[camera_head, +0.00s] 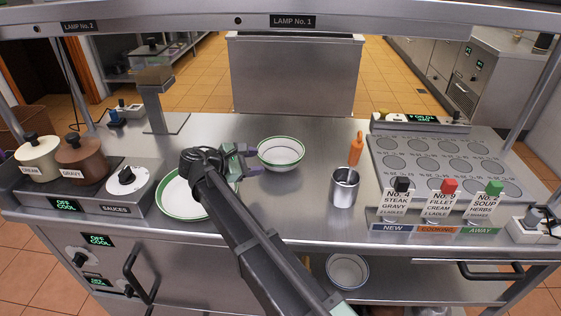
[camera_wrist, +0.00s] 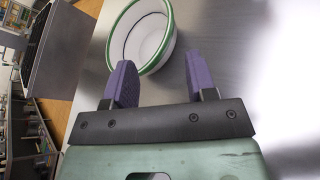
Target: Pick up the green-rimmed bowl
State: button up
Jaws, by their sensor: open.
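The green-rimmed bowl (camera_head: 281,153) is white and stands upright on the steel counter, near the middle in the head view. In the wrist view the bowl (camera_wrist: 141,38) lies just ahead of the fingertips. My gripper (camera_head: 255,158) is open, just left of the bowl, with its purple fingers pointing toward it. In the wrist view my gripper (camera_wrist: 156,72) has its two fingers apart, with nothing held between them. I cannot tell whether a finger touches the bowl.
A green-rimmed plate (camera_head: 178,200) lies left, partly under my arm. Cream (camera_head: 38,160) and gravy (camera_head: 80,160) pots stand left. Another bowl (camera_head: 347,270) sits on the lower shelf.

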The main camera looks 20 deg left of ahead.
aim_at(277, 164)
jog(key=b+x, duration=0.1)
jog(key=x, duration=0.3)
jog(key=shift+f, duration=0.1)
jog(key=b+x, duration=0.1)
jog(key=x, duration=0.3)
jog(key=shift+d+f+b, duration=0.15)
jog(key=shift+f+b, duration=0.1)
jog(key=shift+b, duration=0.15)
jog(key=shift+w+d, duration=0.25)
jog(key=shift+w, duration=0.1)
jog(key=shift+r, duration=0.1)
grip_shut()
